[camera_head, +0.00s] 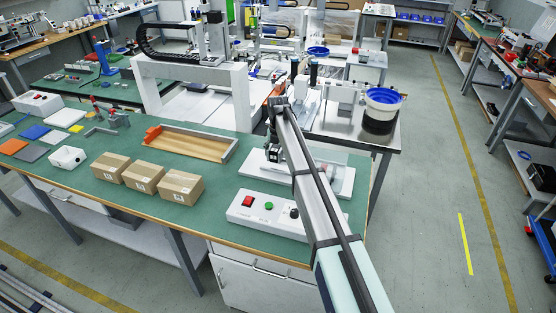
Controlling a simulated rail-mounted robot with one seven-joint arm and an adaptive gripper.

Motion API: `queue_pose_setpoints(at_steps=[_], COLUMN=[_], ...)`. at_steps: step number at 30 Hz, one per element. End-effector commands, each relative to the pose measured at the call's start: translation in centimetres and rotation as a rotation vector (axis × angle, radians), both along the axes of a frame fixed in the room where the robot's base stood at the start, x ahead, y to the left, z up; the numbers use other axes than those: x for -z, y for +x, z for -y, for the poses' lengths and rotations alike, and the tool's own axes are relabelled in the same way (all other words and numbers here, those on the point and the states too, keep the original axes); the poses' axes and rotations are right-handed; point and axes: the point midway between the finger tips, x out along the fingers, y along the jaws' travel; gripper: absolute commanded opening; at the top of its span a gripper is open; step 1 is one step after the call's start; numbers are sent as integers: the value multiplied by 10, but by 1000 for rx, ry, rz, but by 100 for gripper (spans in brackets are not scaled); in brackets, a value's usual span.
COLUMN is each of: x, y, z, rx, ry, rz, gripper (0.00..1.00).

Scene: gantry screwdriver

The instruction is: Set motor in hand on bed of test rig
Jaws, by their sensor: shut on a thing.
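My arm reaches in from the bottom right, and my gripper (274,146) hangs at its far end, pointing down. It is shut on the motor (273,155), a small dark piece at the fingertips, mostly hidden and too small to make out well. The test rig (256,170) is a pale flat base with a clear panel at its right, on the right part of the green bench. My gripper is over the far left part of this base. The arm hides the middle of the rig. I cannot tell whether the motor touches the bed.
A white control box (262,218) with red and green buttons stands in front of the rig. A wooden tray (188,146) and cardboard boxes (143,178) lie to the left on the green bench (222,187). A white gantry (243,95) stands behind. A steel table (350,128) is at the right.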

Motion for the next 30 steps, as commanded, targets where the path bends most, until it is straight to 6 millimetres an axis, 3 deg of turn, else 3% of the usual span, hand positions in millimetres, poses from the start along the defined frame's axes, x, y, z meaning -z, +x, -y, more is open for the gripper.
queue_pose_setpoints(at_steps=[7, 20, 21, 22, 30], x=[28, 34, 35, 35, 35], y=[0, 0, 0, 0, 0], z=[0, 0, 0, 0, 0], rx=[0, 0, 0, 0, 0], ry=[0, 1, 0, 0, 0], rz=[0, 1, 1, 0, 0], gripper=[12, 12, 96, 100, 100])
